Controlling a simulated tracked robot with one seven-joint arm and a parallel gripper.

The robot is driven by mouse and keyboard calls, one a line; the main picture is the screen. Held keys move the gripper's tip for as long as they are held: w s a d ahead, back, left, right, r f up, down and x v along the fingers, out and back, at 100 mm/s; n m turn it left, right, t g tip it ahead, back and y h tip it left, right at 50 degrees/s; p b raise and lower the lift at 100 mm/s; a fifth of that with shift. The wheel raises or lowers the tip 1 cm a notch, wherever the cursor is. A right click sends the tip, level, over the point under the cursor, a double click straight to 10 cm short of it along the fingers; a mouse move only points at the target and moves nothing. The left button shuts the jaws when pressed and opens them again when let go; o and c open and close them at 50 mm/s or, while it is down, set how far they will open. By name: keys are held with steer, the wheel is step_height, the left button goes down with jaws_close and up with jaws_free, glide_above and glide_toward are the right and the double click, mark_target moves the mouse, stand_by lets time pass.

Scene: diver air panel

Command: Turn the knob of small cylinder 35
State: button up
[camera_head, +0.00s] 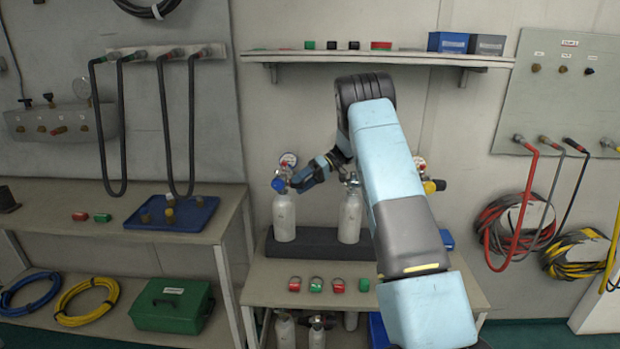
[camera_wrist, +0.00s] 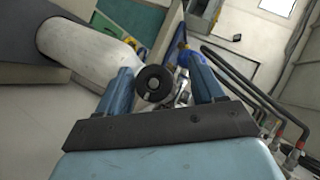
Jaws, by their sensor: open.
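A white small cylinder (camera_head: 284,218) stands upright at the left of the dark rack, with a blue knob (camera_head: 278,185) and a gauge (camera_head: 288,160) on top. A second white cylinder (camera_head: 350,217) stands to its right, partly behind my arm. I cannot read a number on either. My gripper (camera_head: 297,184) is at the left cylinder's valve, coming from the right. In the wrist view my open gripper (camera_wrist: 165,88) has a round black knob-like part (camera_wrist: 153,83) between its blue fingers, nearer the left one. A white cylinder body (camera_wrist: 85,55) lies beyond the left finger. Contact is unclear.
The dark rack (camera_head: 315,247) stands on a bench with several red and green rings at its front. A shelf (camera_head: 380,58) with small boxes hangs above. Hoses hang on both sides. My arm hides the right of the rack.

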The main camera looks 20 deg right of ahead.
step_height(320, 180, up, 3)
steer(key=shift+s+f, duration=0.15)
steer(key=shift+f, duration=0.05)
steer(key=s+r, duration=0.9)
steer(key=s, duration=0.4)
steer(key=shift+s+d+r, duration=0.15)
steer(key=shift+s+r, duration=0.15)
steer(key=shift+s, duration=0.05)
